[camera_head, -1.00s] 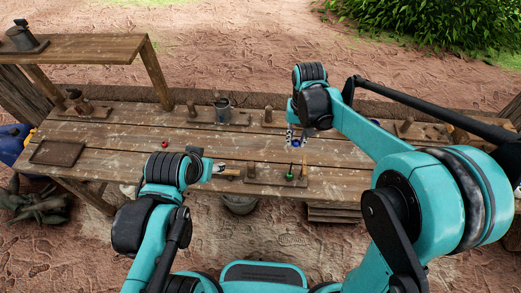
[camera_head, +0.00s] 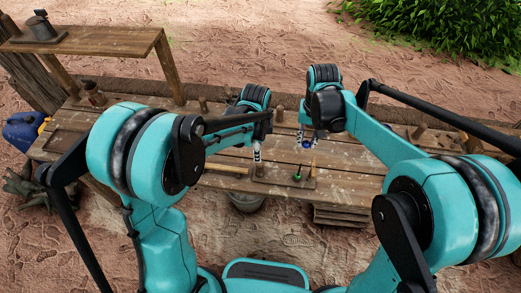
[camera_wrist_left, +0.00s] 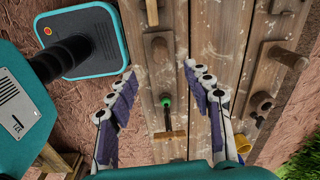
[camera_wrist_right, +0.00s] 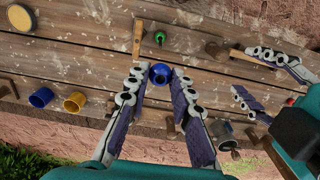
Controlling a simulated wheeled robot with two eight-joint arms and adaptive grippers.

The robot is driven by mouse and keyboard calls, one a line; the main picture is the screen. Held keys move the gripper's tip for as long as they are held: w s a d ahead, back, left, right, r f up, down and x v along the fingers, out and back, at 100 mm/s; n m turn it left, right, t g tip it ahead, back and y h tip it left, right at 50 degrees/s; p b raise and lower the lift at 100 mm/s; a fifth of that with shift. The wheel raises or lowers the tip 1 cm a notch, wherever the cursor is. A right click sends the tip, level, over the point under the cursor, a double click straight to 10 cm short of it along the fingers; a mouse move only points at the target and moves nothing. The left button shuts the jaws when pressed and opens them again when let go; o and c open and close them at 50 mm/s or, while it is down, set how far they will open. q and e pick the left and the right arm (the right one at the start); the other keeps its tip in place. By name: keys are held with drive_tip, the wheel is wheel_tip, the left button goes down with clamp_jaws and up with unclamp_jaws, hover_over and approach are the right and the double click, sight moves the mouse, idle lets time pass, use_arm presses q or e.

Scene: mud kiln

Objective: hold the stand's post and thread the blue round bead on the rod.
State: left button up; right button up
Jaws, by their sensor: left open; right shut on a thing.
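The stand (camera_head: 280,179) is a wooden board at the table's front edge. Its left post (camera_head: 259,171) also shows in the left wrist view (camera_wrist_left: 160,48). A thin rod with a green bead (camera_head: 297,177) rises mid-board, and a taller wooden piece (camera_head: 313,169) stands right of it. My left gripper (camera_head: 257,156) is open above the left post; whether the fingers straddle it is unclear. My right gripper (camera_head: 305,143) is shut on the blue round bead (camera_wrist_right: 160,74), held above and behind the rod, apart from it.
Blue (camera_wrist_right: 41,97) and yellow (camera_wrist_right: 75,102) cups stand in the right wrist view, with a grey pail (camera_wrist_right: 228,136) near the left gripper. More wooden posts line the table's back. Planks (camera_head: 345,180) right of the stand are clear.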

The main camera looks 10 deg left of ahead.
sight(260, 168)
use_arm(q)
drive_tip(key=shift+w+d+f+m, duration=0.2)
drive_tip(key=shift+f+m, duration=0.1)
drive_tip(key=shift+f, duration=0.35)
drive_tip(key=shift+w+d+f+m, duration=0.1)
drive_tip(key=shift+d+f+m, duration=0.15)
drive_tip(key=shift+f, duration=0.35)
wheel_tip(260, 168, down, 12)
drive_tip(key=shift+a+r, duration=0.1)
drive_tip(key=shift+r, duration=0.15)
clamp_jaws()
use_arm(e)
wheel_tip(260, 168, down, 6)
drive_tip(key=shift+r, duration=0.1)
